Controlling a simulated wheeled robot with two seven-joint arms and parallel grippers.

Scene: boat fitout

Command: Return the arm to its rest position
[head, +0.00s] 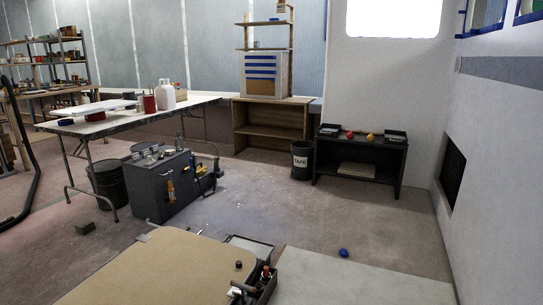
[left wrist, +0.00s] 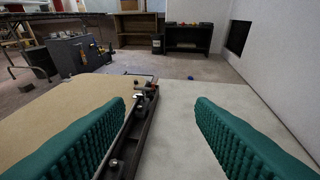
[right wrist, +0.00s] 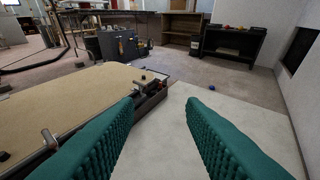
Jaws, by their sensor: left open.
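My left gripper (left wrist: 160,108) shows in the left wrist view as two green ribbed fingers set wide apart, with nothing held between them. My right gripper (right wrist: 160,106) shows the same way in the right wrist view, its fingers apart and empty. Both point forward over the work surface in front of me. Neither gripper nor arm shows in the head view, so the arms' full pose is hidden. The task line does not say which arm is meant.
A tan panel (head: 150,270) and a pale surface (head: 350,280) lie in front of me, with a dark tool tray (head: 262,287) between them. Beyond stand a grey tool cabinet (head: 165,190), a folding table (head: 120,118), a bin (head: 301,160) and a black shelf (head: 358,155). A white wall (head: 490,160) rises at the right.

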